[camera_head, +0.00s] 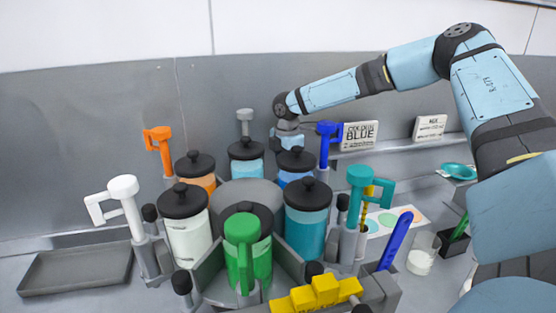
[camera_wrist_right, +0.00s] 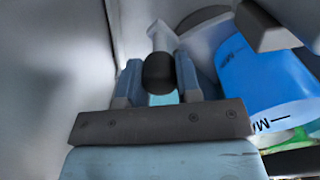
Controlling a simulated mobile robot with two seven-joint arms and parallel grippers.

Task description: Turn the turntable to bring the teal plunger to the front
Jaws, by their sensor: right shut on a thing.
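The turntable (camera_head: 236,195) carries several lidded jars around a grey hub, each with a plunger. The teal plunger (camera_head: 358,190) stands at the right, beside the teal jar (camera_head: 306,225). The green plunger (camera_head: 242,235) is at the front. White (camera_head: 124,195), orange (camera_head: 160,145), grey (camera_head: 245,118) and blue (camera_head: 325,135) plungers stand around the left and back. My right gripper (camera_head: 287,138) reaches behind the turntable, near the blue jar. In the wrist view it is shut on a black knob (camera_wrist_right: 158,72) with a grey post. My left gripper is not in view.
An empty grey tray (camera_head: 75,269) lies at the left. Signs (camera_head: 360,135) stand on the back ledge.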

